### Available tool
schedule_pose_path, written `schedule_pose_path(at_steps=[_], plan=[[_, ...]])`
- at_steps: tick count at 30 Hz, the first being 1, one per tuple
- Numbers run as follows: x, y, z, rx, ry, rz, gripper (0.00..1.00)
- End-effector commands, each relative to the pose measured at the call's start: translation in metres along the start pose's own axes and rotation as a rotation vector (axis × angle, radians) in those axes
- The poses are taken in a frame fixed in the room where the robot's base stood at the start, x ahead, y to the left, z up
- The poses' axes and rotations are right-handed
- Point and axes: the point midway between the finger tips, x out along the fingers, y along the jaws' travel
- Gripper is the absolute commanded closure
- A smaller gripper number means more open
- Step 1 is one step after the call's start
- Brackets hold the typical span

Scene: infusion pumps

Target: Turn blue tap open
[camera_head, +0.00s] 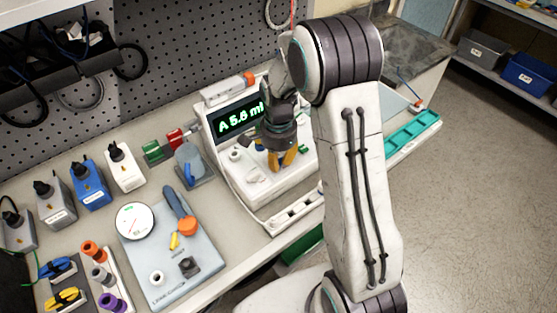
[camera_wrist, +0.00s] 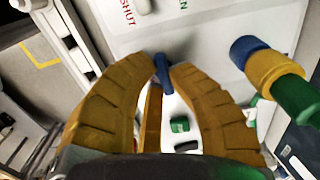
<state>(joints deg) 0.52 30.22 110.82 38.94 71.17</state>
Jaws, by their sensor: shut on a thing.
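The blue tap (camera_wrist: 163,72) shows in the wrist view as a small blue lever between the tips of my gripper's yellow fingers (camera_wrist: 164,68). The fingers touch it from both sides and are shut on it. The white panel above it carries red "SHUT" lettering (camera_wrist: 128,12) and partly cut-off green lettering (camera_wrist: 183,4). In the head view my gripper (camera_head: 283,165) points down onto the white pump unit (camera_head: 275,195), below its display (camera_head: 240,118) reading "A 5.6 ml". There the fingers and wrist hide the blue tap.
A blue, yellow and green fitting (camera_wrist: 275,75) stands close right of my gripper in the wrist view. A leak-check board (camera_head: 205,258) lies left of the pump unit. Chargers or plugs, including a blue one (camera_head: 90,187), line the bench. A teal tray (camera_head: 412,134) lies right.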

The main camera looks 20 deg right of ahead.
Motion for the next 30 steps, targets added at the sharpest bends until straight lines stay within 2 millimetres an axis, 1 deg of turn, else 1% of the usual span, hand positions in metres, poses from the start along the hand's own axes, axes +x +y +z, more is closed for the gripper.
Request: schedule_pose_path(at_steps=[5,8,24,30], plan=[[0.0012,-0.0002,-0.0003,-0.046,0.000,-0.001,1.00],[0.0017,-0.0002,-0.0006,-0.102,0.000,-0.001,1.00],[0.0022,-0.0006,-0.0024,-0.566,0.000,0.000,1.00],[0.0018,-0.0010,-0.0029,-0.708,0.000,0.001,1.00]])
